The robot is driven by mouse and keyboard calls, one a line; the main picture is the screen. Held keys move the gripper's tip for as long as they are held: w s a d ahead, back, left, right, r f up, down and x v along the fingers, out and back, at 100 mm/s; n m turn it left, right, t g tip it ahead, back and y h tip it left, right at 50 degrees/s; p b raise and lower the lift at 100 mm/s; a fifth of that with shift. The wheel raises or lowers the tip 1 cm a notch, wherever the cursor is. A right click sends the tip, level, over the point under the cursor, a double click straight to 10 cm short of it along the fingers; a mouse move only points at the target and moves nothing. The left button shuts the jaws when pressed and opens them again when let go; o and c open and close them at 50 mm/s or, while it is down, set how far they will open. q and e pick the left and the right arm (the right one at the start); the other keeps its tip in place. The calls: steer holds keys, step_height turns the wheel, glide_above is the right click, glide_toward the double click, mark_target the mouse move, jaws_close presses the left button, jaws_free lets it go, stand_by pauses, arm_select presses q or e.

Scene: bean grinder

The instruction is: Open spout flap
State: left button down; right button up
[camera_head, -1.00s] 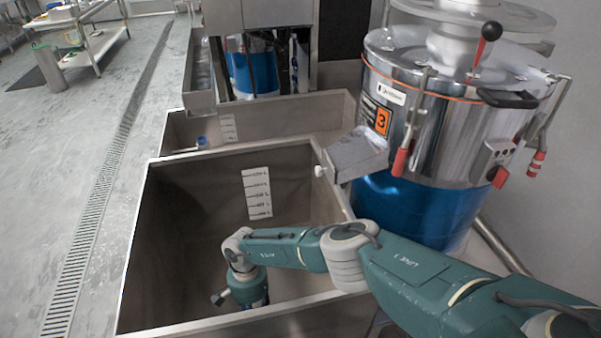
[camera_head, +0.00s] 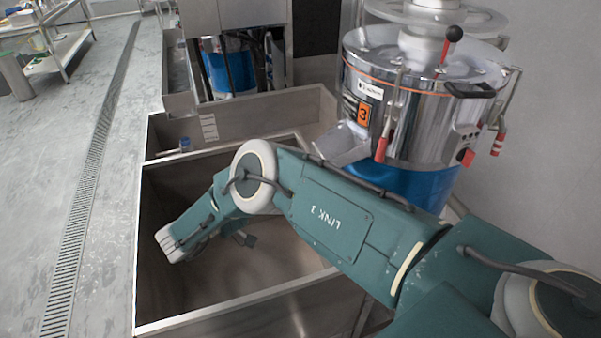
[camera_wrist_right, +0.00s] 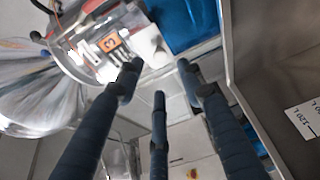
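The metal spout (camera_head: 343,146) juts left from the front of the shiny grinder (camera_head: 420,95), above the rear right corner of the steel bin. Whether its flap is open or shut is not clear. In the right wrist view the spout (camera_wrist_right: 149,45) lies beyond my fingers, beside the orange "3" label. My right gripper (camera_wrist_right: 160,85) has its dark fingers spread with nothing between them, apart from the spout. In the head view my right arm reaches over the bin, and its gripper is mostly hidden inside. My left gripper is in neither view.
The deep steel bin (camera_head: 225,318) stands under my right arm, its walls close around the wrist. A second steel basin (camera_head: 245,125) lies behind it. The grinder's red-tipped clamps (camera_head: 381,149) stick out near the spout. Open floor (camera_head: 110,190) lies to the left.

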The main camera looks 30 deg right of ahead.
steer(key=w+d+p, duration=0.1)
steer(key=d+p, duration=0.2)
steer(key=d, duration=0.5)
steer(key=shift+p, duration=0.3)
steer(key=shift+w+f, duration=0.1)
steer(key=shift+c, duration=0.3)
jaws_close()
